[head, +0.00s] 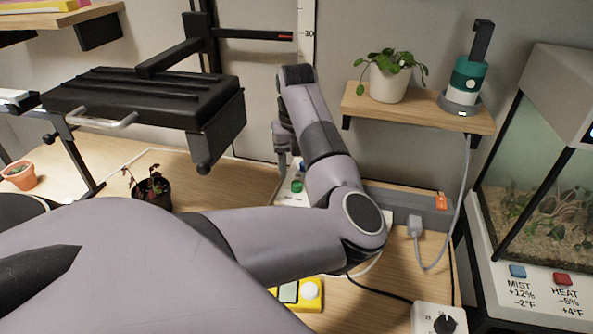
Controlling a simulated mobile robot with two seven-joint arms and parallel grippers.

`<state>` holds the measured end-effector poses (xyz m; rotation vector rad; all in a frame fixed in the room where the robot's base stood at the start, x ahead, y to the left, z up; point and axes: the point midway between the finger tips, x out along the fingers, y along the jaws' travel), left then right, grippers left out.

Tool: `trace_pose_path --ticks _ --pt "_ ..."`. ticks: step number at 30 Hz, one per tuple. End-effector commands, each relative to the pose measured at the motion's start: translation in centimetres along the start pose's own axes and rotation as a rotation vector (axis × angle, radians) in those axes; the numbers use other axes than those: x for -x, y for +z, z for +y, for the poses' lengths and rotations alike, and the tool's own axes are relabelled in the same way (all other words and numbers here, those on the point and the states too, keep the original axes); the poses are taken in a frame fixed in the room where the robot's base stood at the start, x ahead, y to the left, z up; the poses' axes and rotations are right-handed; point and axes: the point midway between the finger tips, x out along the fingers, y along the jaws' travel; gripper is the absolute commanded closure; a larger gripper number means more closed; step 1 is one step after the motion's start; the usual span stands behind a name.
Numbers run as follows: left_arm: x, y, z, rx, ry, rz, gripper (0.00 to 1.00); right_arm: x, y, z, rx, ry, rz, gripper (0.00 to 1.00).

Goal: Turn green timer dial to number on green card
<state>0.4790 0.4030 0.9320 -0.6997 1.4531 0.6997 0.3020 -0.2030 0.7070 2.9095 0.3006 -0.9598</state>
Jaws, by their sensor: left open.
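A small green knob (296,186) stands on a white box (289,198) on the wooden table, partly hidden by my left arm. I cannot read any numbers around it. My left arm crosses the picture from the bottom left, bends at the middle and reaches back. My left gripper (283,163) hangs small and mostly end-on, open, just above and left of the green knob, apparently apart from it. A green card cannot be made out; my arm covers much of the table. My right gripper is out of view.
A black lamp head (150,98) on a stand hangs at the left. A potted seedling (152,188) is below it. A power strip (425,209) with a cord lies to the right. A yellow device (309,292) and a white box with a black dial (440,321) sit in front.

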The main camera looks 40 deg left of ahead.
Motion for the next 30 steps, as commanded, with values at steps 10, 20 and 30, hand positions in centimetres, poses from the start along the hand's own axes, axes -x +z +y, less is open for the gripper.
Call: trace_pose_path --ticks 10,20,30 --pt "3.7 0.0 0.1 0.001 0.001 -0.001 0.46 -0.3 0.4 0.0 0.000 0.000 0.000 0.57" --pt "3.7 0.0 0.1 0.001 0.001 -0.001 0.46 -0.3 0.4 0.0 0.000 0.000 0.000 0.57" --pt "3.7 0.0 0.0 0.000 0.001 -0.001 0.46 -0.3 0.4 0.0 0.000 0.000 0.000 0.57"
